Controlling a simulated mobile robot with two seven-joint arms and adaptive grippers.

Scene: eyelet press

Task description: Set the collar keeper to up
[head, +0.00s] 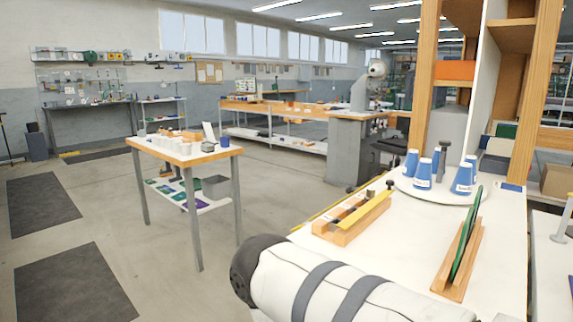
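I cannot make out a collar keeper in the head view. A grey machine with a round pale head (377,69) stands on a grey cabinet at the back, right of the middle; it may be the eyelet press, but it is too far to tell its parts or any setting. A white arm link of mine with grey bands crosses the bottom of the picture. Neither of my grippers is in view.
The white bench (400,262) at right holds a wooden rack (352,217), a slotted wooden block (458,262) with a green sheet, and a round tray (411,192) with blue cups. A small table (205,156) stands left of the middle. Open floor lies between.

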